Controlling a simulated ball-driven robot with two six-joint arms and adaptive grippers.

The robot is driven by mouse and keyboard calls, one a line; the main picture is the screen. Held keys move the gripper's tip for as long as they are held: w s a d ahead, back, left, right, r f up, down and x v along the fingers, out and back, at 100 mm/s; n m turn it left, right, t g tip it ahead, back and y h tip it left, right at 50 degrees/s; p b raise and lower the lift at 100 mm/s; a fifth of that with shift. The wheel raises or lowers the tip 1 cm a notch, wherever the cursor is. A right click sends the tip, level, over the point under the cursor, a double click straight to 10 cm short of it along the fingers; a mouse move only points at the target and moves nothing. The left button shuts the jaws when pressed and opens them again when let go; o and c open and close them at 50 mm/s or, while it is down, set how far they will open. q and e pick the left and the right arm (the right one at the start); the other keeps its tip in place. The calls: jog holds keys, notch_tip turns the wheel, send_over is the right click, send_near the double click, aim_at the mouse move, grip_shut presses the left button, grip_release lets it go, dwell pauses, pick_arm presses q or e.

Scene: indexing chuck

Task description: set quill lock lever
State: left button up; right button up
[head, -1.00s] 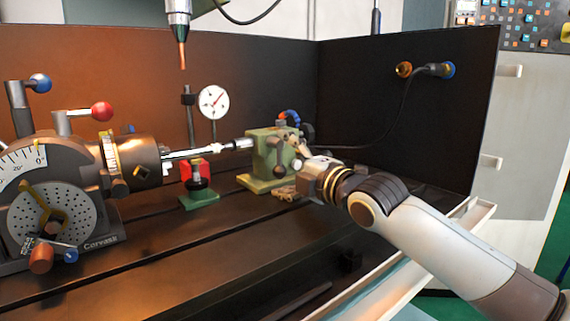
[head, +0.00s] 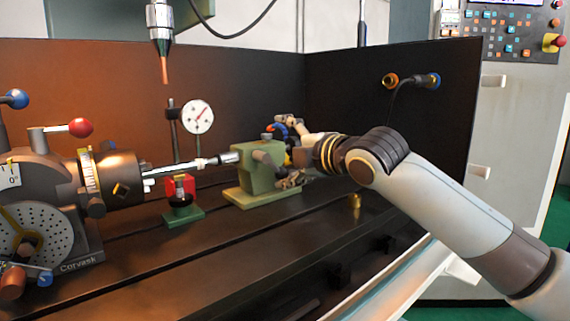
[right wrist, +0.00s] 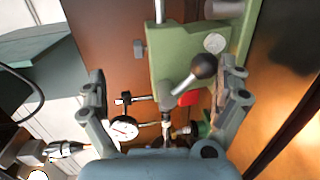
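The green tailstock (head: 255,180) stands on the table near the middle of the head view, its quill pointing left. In the right wrist view the tailstock body (right wrist: 165,62) fills the upper middle, and a lever with a dark ball knob (right wrist: 204,66) stands out from it. I take this to be the quill lock lever; in the head view I cannot pick it out clearly. My right gripper (head: 282,152) is at the tailstock's right side, its fingers spread. In the right wrist view the open gripper (right wrist: 165,75) has the knob between its fingers, apparently touching neither. My left gripper is out of view.
A dividing head (head: 60,195) stands at the left, with a shaft from its chuck towards the quill. A dial indicator (head: 197,117) and a red and green stand (head: 181,200) sit between. A spindle tool (head: 163,65) hangs above. The slotted table front is mostly clear.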

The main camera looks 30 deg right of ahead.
notch_tip(320, 180, up, 6)
jog(key=a+t+y, duration=0.1)
jog(key=a+t, duration=0.1)
jog(key=s+f+p, duration=0.2)
jog(key=s+p, duration=0.9)
jog(key=s, duration=0.2)
jog(key=shift+d+n+g, duration=0.2)
jog(key=shift+n+g, duration=0.1)
jog(key=shift+w, duration=0.1)
